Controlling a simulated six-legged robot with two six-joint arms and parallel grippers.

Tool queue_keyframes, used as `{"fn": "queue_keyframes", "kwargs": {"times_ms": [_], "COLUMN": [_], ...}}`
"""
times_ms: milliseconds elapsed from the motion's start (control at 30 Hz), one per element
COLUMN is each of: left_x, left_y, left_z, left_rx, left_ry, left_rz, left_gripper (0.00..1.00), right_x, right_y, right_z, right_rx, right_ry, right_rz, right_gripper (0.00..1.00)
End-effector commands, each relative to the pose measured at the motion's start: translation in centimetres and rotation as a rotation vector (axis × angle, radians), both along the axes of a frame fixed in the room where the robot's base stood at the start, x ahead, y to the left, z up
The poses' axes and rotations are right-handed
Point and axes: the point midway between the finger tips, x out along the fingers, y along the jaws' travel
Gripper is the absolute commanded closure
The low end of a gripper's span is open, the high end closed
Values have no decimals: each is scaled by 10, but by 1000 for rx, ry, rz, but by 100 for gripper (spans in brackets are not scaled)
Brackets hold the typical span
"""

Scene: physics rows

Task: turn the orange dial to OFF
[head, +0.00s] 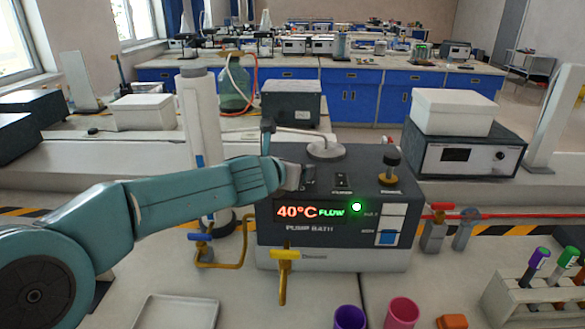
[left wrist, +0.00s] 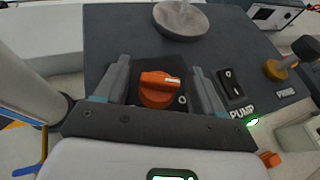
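The orange dial (left wrist: 160,88) sits on the dark top of the pump bath (head: 330,232), a white mark on its right side. No OFF label is readable near it. In the left wrist view my left gripper (left wrist: 159,68) is open, one finger on each side of the dial, with visible gaps. In the head view my left gripper (head: 291,176) reaches the top left edge of the bath and hides the dial. The bath display (head: 312,212) reads 40°C FLOW beside a lit green lamp (head: 356,207). My right gripper is not in view.
A black pump switch (left wrist: 232,86) stands close right of the right finger. A yellow-and-black knob (head: 391,168) rises at the bath's right. A yellow tap (head: 284,256) is on the front. Cups and a tube rack (head: 530,300) stand at front right.

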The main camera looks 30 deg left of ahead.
Motion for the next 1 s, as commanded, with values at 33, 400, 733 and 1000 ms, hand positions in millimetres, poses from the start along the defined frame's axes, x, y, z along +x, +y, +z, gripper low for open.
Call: {"fn": "queue_keyframes", "kwargs": {"times_ms": [33,400,733,1000], "left_x": [0,-17,-96,-140], "left_y": [0,-3,-17,-26], "left_z": [0,11,47,63], "left_rx": [0,1,0,0], "left_ry": [-1,-5,-5,-2], "left_rz": [0,-1,-1,0], "left_gripper": [31,31,31,31], "right_x": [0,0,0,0], "right_y": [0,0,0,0], "right_z": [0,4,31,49], "right_rx": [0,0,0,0], "right_ry": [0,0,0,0], "right_rz": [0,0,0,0], "right_gripper": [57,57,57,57]}}
